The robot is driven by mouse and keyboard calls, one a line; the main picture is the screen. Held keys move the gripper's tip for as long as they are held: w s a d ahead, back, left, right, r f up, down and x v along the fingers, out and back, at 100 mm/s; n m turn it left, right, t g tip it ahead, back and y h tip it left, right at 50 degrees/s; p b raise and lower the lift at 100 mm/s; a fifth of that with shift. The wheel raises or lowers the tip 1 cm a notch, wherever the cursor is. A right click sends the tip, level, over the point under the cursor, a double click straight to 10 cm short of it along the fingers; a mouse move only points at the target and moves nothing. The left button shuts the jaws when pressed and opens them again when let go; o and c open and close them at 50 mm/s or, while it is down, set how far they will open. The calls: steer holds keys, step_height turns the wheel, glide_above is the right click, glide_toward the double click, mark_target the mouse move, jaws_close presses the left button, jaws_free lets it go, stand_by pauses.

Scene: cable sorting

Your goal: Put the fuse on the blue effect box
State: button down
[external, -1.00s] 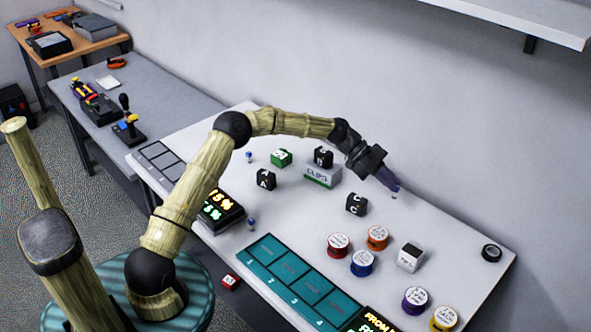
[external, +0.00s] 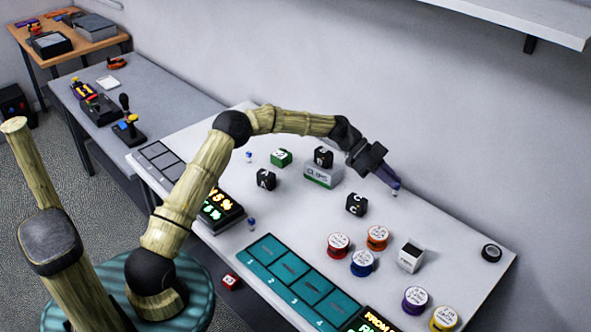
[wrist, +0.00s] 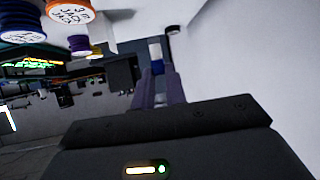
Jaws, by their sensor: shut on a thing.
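My gripper (external: 394,184) is at the back right of the white table, its purple fingers pointing down and to the right. It is shut on a small blue-and-white cylinder, which looks like the fuse (external: 396,190). In the wrist view the fuse (wrist: 155,50) shows its white and blue bands at the fingertips (wrist: 157,80). Whether it touches the table is unclear. Two similar small cylinders stand at the left (external: 249,157) and beside the lit display (external: 252,223). I cannot identify a blue effect box with certainty.
A black cube (external: 356,204) stands left of and below my gripper. Several spools, including a red one (external: 338,244), and a white cube (external: 411,257) stand in front. A teal numbered mat (external: 300,282) lies along the front edge. Black tape (external: 491,253) lies far right.

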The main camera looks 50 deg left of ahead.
step_height(320, 180, up, 8)
steer(key=r, duration=0.1)
steer(key=s+a+n+t+y+p, duration=0.25)
steer(key=a+n+t, duration=0.25)
steer(key=a, duration=2.6)
steer(key=s+a+n+t+y+p, duration=0.1)
steer(key=s+a+n+y, duration=0.1)
steer(key=s+a, duration=0.65)
steer(key=s+a+n+t+y+p, duration=0.15)
steer(key=s+a, duration=0.45)
steer(key=a, duration=0.6)
steer(key=s+a+n+t+y+p, duration=0.1)
steer(key=s+a+n+t+p, duration=0.15)
steer(key=s+a, duration=0.6)
steer(key=shift+g, duration=0.5)
steer(key=f, duration=0.1)
steer(key=w+f, duration=0.1)
steer(key=f, duration=0.1)
steer(key=f+b, duration=0.1)
steer(key=f, duration=0.1)
steer(key=shift+w+a+f, duration=0.1)
steer(key=shift+w+a, duration=0.3)
steer(key=shift+f, duration=0.1)
step_height(320, 180, down, 6)
steer(key=shift+f+p, duration=0.1)
steer(key=shift+p, duration=0.6)
